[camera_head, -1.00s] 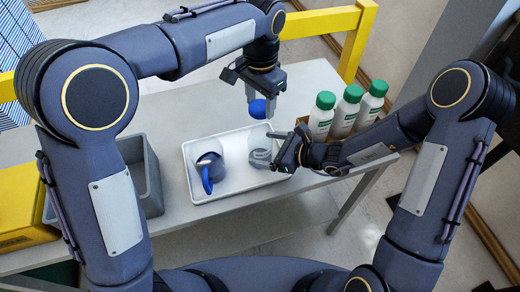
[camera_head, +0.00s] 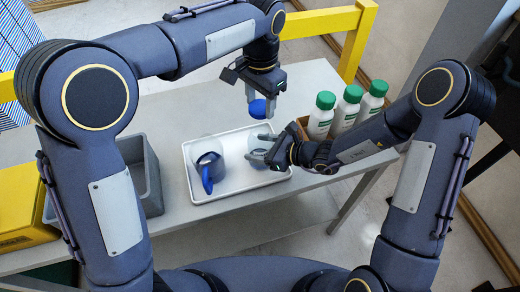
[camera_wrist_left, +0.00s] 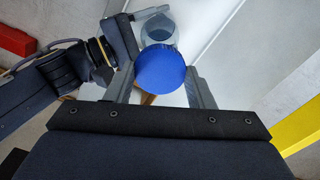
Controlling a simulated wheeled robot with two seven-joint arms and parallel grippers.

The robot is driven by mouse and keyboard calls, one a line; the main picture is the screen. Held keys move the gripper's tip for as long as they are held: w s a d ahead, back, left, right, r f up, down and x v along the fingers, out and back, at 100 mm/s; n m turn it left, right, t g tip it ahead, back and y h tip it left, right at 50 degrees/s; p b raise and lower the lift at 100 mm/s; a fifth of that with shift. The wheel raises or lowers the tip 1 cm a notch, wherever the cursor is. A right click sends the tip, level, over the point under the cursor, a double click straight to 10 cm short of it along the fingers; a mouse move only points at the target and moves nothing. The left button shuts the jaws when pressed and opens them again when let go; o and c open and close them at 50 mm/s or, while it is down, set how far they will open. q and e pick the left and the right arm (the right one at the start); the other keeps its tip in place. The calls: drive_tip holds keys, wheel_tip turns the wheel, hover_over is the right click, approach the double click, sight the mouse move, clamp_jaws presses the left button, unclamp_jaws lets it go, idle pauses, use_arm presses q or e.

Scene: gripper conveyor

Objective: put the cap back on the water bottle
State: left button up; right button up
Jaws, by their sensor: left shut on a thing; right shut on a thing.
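My left gripper (camera_head: 260,103) is shut on the blue cap (camera_head: 258,110) and holds it above the tray, a little behind the bottle in the head view. In the left wrist view the cap (camera_wrist_left: 160,66) sits between the two fingers. The clear water bottle (camera_head: 257,142) is at the right part of the white tray (camera_head: 240,184), its open top uncapped and apart from the cap. My right gripper (camera_head: 262,147) is shut on the bottle from the right and hides part of it. The bottle (camera_wrist_left: 159,28) also shows just beyond the cap in the left wrist view.
Several green-capped white bottles (camera_head: 348,108) stand in a brown box at the right. A grey bin (camera_head: 152,180) is at the left. The table behind the tray is clear.

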drive_tip(key=shift+c, duration=1.2)
use_arm(q)
drive_tip(key=shift+f, duration=2.5)
drive_tip(key=shift+f, duration=0.1)
drive_tip(key=shift+f, duration=0.8)
drive_tip(key=shift+f, duration=0.55)
